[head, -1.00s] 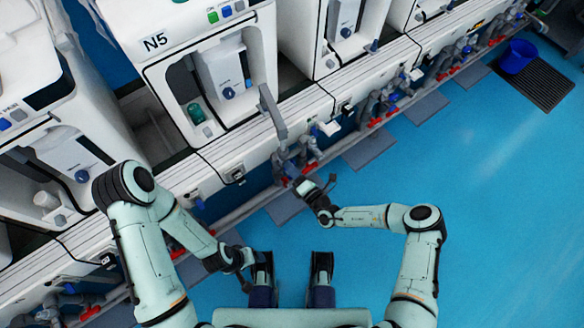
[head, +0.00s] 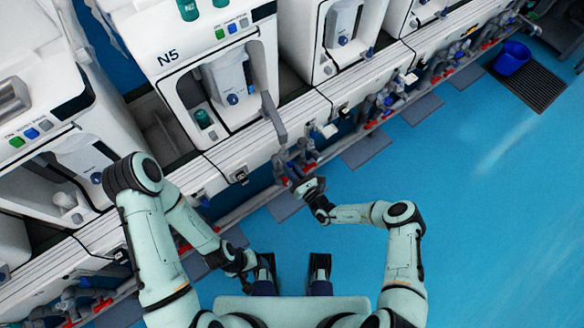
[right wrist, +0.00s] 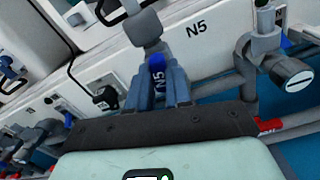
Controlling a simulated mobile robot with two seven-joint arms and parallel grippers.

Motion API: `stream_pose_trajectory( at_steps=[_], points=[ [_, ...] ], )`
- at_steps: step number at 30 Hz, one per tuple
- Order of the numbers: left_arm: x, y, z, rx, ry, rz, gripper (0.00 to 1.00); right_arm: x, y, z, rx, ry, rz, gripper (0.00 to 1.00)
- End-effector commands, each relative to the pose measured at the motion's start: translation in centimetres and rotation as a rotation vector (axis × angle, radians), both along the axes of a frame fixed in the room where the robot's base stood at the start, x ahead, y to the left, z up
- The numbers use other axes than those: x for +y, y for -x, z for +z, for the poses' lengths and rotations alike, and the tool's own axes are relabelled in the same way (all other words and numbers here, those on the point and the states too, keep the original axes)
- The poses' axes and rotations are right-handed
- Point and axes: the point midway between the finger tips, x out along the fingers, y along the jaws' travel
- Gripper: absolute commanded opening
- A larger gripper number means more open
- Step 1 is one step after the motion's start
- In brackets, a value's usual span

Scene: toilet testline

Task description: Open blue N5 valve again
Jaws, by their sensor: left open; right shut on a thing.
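In the head view, my right gripper (head: 308,186) is at the pipework under the N5 machine (head: 185,75); the handle is too small to make out there. My left gripper (head: 243,268) is open, low over the floor near my feet, away from the valve.
A grey valve fitting (right wrist: 285,70) stands to the right of the blue handle in the right wrist view. A row of white machines and pipework runs diagonally across the head view. The blue floor (head: 450,210) is clear at right, with a blue bucket (head: 513,57) farther off.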

Motion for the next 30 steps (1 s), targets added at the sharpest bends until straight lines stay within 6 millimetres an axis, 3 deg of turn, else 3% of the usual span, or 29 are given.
stream_pose_trajectory(
  at_steps=[12, 30],
  points=[
    [0.03, 0.34, 1.11, 0.016, 0.002, -0.003, 0.71, 0.01, 0.06, -0.01, -0.135, 0.187, 0.000, 0.00],
    [0.03, 0.42, 1.26, 0.019, 0.002, -0.004, 0.71, -0.05, 0.05, -0.09, -0.165, 0.229, 0.000, 0.00]
  ],
)
